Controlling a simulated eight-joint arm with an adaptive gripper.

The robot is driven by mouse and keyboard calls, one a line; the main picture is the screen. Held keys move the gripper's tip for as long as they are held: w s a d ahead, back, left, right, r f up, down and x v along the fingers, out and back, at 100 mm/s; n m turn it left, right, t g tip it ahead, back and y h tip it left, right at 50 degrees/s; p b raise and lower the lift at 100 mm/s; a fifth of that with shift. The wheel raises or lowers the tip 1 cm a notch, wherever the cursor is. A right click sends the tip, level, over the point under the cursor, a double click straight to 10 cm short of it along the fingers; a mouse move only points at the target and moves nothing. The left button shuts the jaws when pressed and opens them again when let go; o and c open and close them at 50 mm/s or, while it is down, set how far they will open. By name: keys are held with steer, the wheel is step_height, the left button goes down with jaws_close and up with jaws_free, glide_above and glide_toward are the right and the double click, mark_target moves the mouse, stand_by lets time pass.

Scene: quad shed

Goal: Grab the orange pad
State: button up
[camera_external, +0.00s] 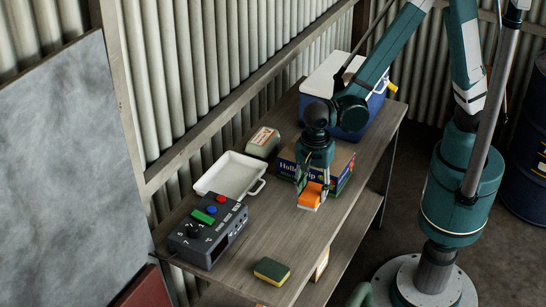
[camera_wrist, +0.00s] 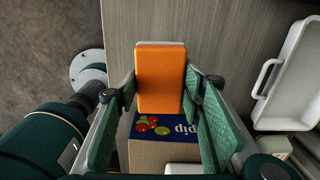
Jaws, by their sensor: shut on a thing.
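The orange pad (camera_external: 312,194) is a small block with an orange top and a pale underside. My gripper (camera_external: 312,187) is shut on it, above the wooden bench in front of a cardboard box. In the wrist view the orange pad (camera_wrist: 160,78) sits between the two green fingers of my gripper (camera_wrist: 160,95), its long side running away from the camera. I cannot tell exactly how far the pad is above the bench.
The printed box (camera_external: 340,172) stands just behind my gripper. A cooler (camera_external: 335,95) stands at the back.

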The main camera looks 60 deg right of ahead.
mark_target(312, 192)
steer(key=shift+r+p, duration=0.3)
steer(key=shift+r, duration=1.6)
steer(key=shift+a, duration=0.1)
